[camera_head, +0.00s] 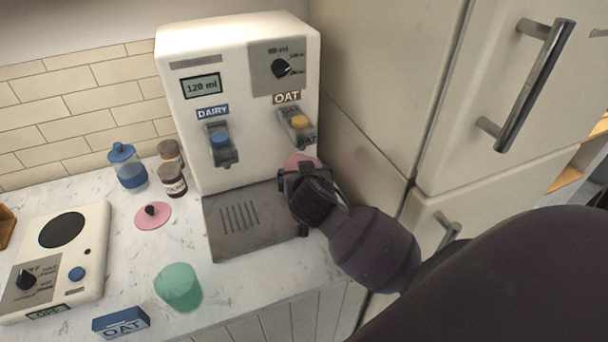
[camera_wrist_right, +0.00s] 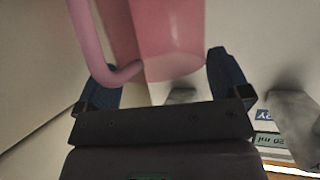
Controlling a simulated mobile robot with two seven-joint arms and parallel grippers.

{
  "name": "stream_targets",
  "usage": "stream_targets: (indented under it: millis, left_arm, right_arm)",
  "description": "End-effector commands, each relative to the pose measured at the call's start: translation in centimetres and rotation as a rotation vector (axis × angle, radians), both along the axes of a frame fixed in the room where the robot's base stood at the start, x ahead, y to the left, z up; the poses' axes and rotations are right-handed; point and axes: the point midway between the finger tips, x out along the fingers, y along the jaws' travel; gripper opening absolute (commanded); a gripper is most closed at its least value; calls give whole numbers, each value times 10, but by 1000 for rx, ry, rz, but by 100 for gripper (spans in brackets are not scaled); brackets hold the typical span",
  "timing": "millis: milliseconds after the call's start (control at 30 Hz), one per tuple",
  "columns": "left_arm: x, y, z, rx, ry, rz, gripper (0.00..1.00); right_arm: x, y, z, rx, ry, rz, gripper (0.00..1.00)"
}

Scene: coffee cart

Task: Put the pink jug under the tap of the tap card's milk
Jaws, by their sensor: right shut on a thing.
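The pink jug (camera_wrist_right: 170,40) is between the fingers of my right gripper (camera_wrist_right: 165,80), which is shut on it; its handle shows at left in the wrist view. In the head view my right gripper (camera_head: 306,180) mostly hides the jug (camera_head: 299,161), which is below the OAT tap (camera_head: 299,124) at the right of the white milk machine. I cannot tell whether the jug touches the drip tray (camera_head: 235,250). The DAIRY tap (camera_head: 221,148) is on the left. The tap card (camera_head: 121,322), blue and reading OAT, stands at the counter's front. My left gripper is out of view.
A green cup (camera_head: 178,288) stands in front of the tray. A pink lid (camera_head: 153,215), a blue jar (camera_head: 128,167) and two brown jars are left of the machine. A hot plate unit (camera_head: 88,265) is far left. The fridge (camera_head: 385,75) closes in the right side.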

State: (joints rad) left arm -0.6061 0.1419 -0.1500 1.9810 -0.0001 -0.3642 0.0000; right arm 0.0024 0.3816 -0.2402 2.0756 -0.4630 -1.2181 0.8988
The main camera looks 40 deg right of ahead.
Motion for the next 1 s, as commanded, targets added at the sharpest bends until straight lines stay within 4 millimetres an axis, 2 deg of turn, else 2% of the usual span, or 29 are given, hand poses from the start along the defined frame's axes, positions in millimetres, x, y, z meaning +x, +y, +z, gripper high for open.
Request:
stream_targets:
  millis: [67,100,133,467,667,1000]
  left_arm:
    - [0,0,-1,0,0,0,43]
    - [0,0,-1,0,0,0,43]
    - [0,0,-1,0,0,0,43]
    - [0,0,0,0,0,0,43]
    - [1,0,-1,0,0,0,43]
    - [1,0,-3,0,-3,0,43]
  right_arm:
    - [0,0,0,0,-2,0,21]
    - [0,0,-2,1,0,0,96]
    - [0,0,-2,0,0,0,100]
    - [-3,2,1,2,0,0,100]
    - [-25,14,13,6,-1,0,100]
    - [-75,41,41,4,-2,0,100]
